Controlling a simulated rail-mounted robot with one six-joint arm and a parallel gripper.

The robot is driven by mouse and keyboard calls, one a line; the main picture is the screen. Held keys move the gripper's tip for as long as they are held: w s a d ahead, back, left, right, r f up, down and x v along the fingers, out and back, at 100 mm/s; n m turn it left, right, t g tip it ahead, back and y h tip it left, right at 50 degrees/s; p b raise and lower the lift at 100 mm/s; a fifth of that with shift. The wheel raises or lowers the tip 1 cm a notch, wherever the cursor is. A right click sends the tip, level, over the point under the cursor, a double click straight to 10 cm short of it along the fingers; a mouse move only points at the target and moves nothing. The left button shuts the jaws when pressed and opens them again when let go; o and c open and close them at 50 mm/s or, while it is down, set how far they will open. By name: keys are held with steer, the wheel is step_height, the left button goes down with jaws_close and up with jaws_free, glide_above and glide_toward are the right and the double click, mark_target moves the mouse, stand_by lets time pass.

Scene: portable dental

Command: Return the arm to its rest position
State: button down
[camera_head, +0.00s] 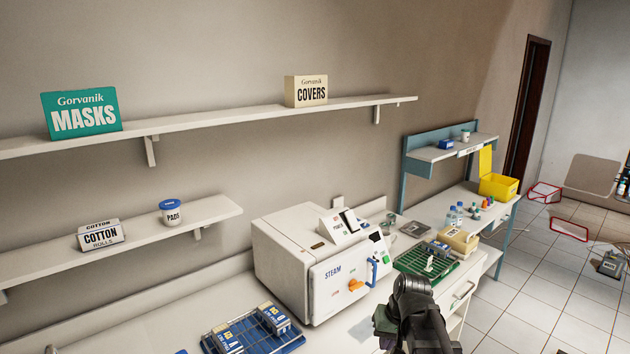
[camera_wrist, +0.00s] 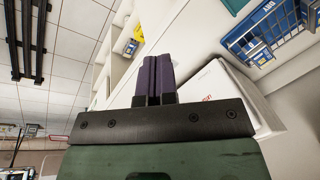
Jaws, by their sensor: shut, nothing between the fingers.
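My arm (camera_head: 418,312) shows at the bottom right of the head view, in front of the counter and to the right of the white steam steriliser (camera_head: 312,262). In the wrist view my gripper (camera_wrist: 154,62) has its two dark fingers together, with nothing between them. The fingertips are not clearly seen in the head view. In the wrist view the fingers appear in front of the white counter and its open shelving (camera_wrist: 118,62), apart from any object.
A blue wire rack (camera_head: 252,334) stands on the counter at front left. Wall shelves (camera_head: 215,118) hold boxes.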

steer(key=s+f+g+h+b, duration=0.1)
steer(key=s+f, duration=0.4)
steer(key=s, duration=0.7)
steer(key=shift+s+a+f+n+h+b, duration=0.15)
steer(key=shift+a+f+n+h+b, duration=0.2)
steer(key=shift+h+b, duration=0.7)
steer(key=shift+d+y+b, duration=0.1)
steer(key=shift+y+b, duration=0.2)
steer(key=shift+y, duration=0.05)
steer(key=shift+d, duration=0.1)
